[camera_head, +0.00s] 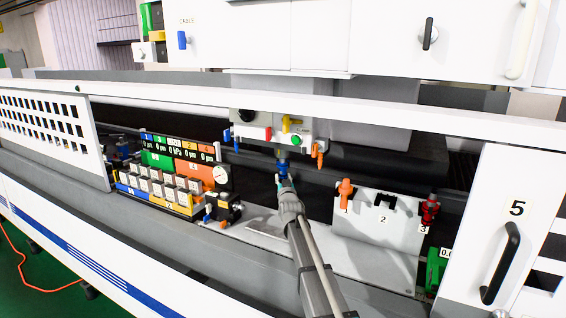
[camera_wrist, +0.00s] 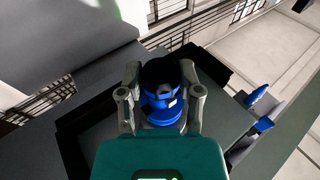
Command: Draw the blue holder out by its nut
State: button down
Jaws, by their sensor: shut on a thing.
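The blue holder (camera_head: 283,169) shows below the white machine head (camera_head: 289,127) in the head view, upright and partly covered by my gripper. In the wrist view the blue holder (camera_wrist: 163,108) sits between the two grey fingers of my gripper (camera_wrist: 161,76), with a dark round top above its blue body. My gripper (camera_head: 284,182) is shut on it from the front. The nut cannot be told apart clearly from the rest of the holder. Whether the holder's upper end is still inside the machine head is too small to tell.
A white rack plate (camera_head: 379,238) stands to the right, with an orange holder (camera_head: 345,193) at 1, an empty dark notch (camera_head: 384,201) at 2 and a red holder (camera_head: 430,209) at 3. A gauge and button panel (camera_head: 170,181) stands left. A white rail (camera_head: 330,108) crosses in front.

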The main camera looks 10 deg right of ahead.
jog(key=shift+f+b, duration=0.5)
jog(key=shift+f, duration=0.05)
dwell(0.4)
jog(key=shift+f+b, duration=0.35)
jog(key=shift+f, duration=0.05)
jog(key=shift+f+b, duration=1.35)
dwell(0.5)
